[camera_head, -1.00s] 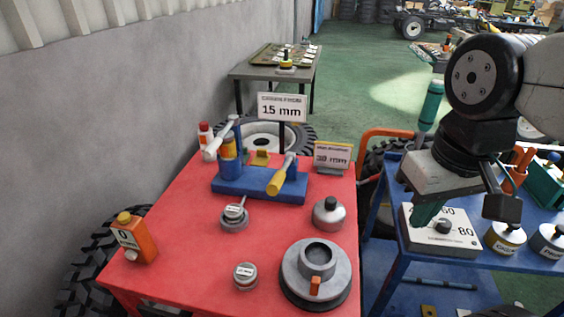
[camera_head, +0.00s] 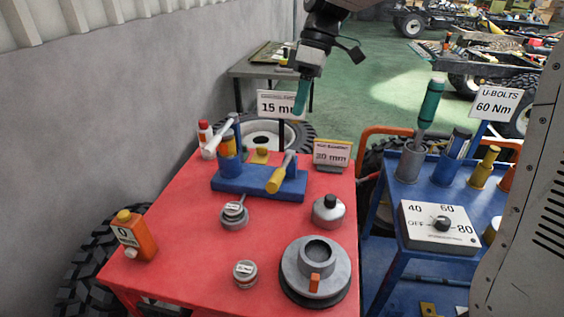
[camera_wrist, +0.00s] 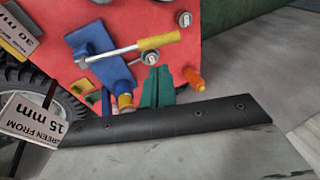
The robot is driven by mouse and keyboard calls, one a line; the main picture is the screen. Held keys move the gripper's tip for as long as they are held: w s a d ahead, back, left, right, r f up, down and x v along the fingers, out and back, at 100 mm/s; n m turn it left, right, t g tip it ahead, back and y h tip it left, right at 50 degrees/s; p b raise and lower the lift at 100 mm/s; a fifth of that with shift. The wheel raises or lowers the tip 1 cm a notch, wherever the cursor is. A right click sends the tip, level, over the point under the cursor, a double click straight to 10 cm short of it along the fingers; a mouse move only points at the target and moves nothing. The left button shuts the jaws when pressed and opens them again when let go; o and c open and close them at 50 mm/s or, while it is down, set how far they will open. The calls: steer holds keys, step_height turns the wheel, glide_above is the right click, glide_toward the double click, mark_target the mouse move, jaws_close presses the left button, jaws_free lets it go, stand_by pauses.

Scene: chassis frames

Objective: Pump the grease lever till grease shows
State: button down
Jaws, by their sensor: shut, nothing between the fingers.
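The grease pump stands at the back of the red table. The wrist view also shows the lever's yellow handle (camera_wrist: 158,41) and the base (camera_wrist: 98,50). My gripper (camera_head: 301,110) has teal fingers, is shut and empty, and hangs above the table's back edge, in front of the 15 mm sign (camera_head: 270,103). In the wrist view the fingers (camera_wrist: 158,80) are apart from the lever. I cannot make out any grease.
The red table (camera_head: 185,220) also holds an orange bottle (camera_head: 135,237), a small round tin (camera_head: 245,272), a grey ring-shaped part (camera_head: 316,268), a silver pot (camera_head: 328,211) and a 30 mm sign (camera_head: 333,154). A blue trolley with a dial box (camera_head: 438,226) stands right. A tyre leans behind.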

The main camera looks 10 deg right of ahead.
mark_target(278, 175)
steer(key=shift+w+a, duration=0.15)
steer(key=shift+w, duration=0.1)
steer(key=shift+f, duration=0.1)
steer(key=x, duration=1.4)
steer(key=shift+s, duration=0.1)
steer(key=shift+a, duration=0.15)
